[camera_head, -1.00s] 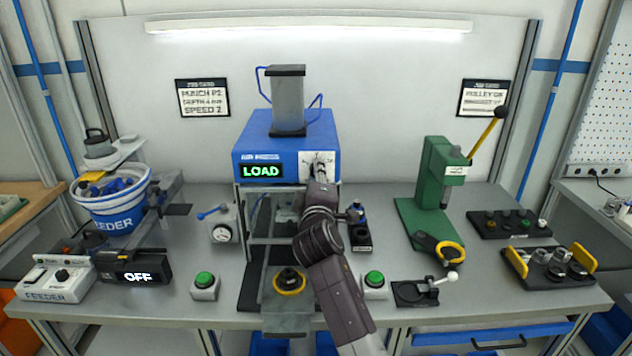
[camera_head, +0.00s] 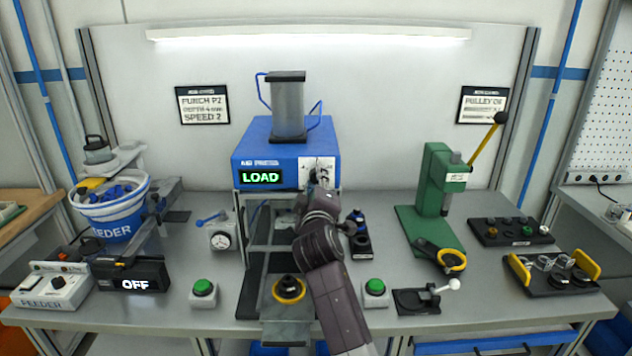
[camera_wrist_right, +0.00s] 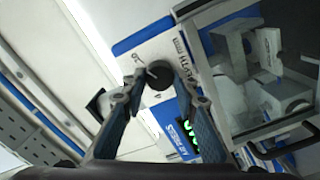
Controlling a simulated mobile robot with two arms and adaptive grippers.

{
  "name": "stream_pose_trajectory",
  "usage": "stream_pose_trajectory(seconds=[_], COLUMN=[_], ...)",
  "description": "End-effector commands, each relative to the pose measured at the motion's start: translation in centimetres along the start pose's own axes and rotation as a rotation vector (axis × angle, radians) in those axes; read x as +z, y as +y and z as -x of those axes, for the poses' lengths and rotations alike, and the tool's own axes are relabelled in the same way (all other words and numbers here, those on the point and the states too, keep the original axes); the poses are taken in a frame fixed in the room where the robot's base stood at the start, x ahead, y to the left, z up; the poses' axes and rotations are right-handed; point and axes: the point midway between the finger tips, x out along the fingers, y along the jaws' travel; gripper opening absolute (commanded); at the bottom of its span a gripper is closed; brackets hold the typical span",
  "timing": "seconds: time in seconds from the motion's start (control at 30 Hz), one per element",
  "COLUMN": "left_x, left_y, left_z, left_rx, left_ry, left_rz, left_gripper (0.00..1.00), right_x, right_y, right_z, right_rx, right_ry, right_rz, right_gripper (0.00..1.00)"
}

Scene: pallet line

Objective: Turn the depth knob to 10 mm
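The blue press (camera_head: 256,153) stands at the middle back of the bench, with a green LOAD display (camera_head: 262,177). A pale dial panel (camera_head: 308,163) is at the right of its front. The black depth knob (camera_wrist_right: 160,76) shows in the right wrist view beside DEPTH lettering; in the head view my gripper mostly covers it. My right gripper (camera_wrist_right: 157,72) has its fingers apart, one on each side of the knob. Small gaps seem to remain, and I cannot see firm contact. In the head view the right gripper (camera_head: 320,180) is in front of the panel. My left gripper is not in view.
Green buttons (camera_head: 204,287) (camera_head: 375,286) flank the press's front slide. A green hand press (camera_head: 436,180) with a yellow lever stands right. A feeder bucket (camera_head: 112,218) stands left. A job card (camera_head: 203,104) on the back wall reads depth 4 mm.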

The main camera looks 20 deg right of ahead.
Motion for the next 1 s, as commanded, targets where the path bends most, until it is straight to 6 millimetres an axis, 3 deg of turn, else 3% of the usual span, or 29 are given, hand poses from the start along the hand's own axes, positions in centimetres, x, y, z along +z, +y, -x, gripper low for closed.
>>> stream_pose_trajectory(seconds=[0.13, 0.47, 1.0], left_x=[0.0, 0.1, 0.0], left_y=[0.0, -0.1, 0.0], left_z=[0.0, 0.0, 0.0], left_rx=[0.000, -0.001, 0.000], left_ry=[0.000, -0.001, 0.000], left_rz=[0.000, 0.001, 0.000], left_gripper=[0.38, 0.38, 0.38], right_x=[0.1, 0.0, 0.0], right_y=[-0.1, 0.0, -0.1], right_z=[0.0, 0.3, 6.9], right_rx=[-0.001, 0.000, -0.001], right_ry=[-0.001, 0.001, 0.000], right_rz=[0.001, 0.001, 0.001], right_gripper=[0.44, 0.44, 0.44])
